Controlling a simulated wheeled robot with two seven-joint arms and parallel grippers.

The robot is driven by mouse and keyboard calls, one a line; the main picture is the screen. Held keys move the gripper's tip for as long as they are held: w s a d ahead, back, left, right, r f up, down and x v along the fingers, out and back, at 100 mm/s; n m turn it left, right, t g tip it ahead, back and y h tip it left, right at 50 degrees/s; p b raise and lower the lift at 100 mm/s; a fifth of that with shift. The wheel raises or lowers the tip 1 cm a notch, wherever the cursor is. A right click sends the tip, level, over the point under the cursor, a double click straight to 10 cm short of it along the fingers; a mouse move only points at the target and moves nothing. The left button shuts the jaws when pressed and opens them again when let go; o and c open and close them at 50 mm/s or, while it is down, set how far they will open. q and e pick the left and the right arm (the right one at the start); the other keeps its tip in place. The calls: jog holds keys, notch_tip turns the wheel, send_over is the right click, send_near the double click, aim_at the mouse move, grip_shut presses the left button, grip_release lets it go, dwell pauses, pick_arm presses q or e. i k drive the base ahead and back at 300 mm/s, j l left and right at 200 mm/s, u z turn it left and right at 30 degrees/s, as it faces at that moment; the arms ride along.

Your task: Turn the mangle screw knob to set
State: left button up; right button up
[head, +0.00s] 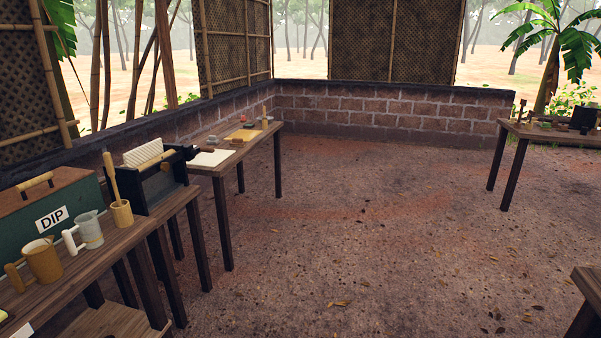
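Another dark boxy object (584,117) stands on the far right table, too small to make out. I cannot pick out a screw knob on either one. Neither of my grippers shows in the head view.
A longer table (223,168) stands beyond. A table corner (590,285) juts in lower right. The middle dirt floor (350,220) is clear.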

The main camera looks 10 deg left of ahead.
aim_at(164, 167)
jog(key=i+l+u, duration=0.1)
jog(key=i+u, duration=0.3)
jog(key=i+l+u, duration=0.3)
jog(key=u, duration=0.15)
jog(key=i+l+u, duration=0.95)
jog(key=i+l, duration=0.15)
jog(key=l, duration=0.3)
jog(key=i+l+u, duration=0.15)
jog(key=l, duration=0.15)
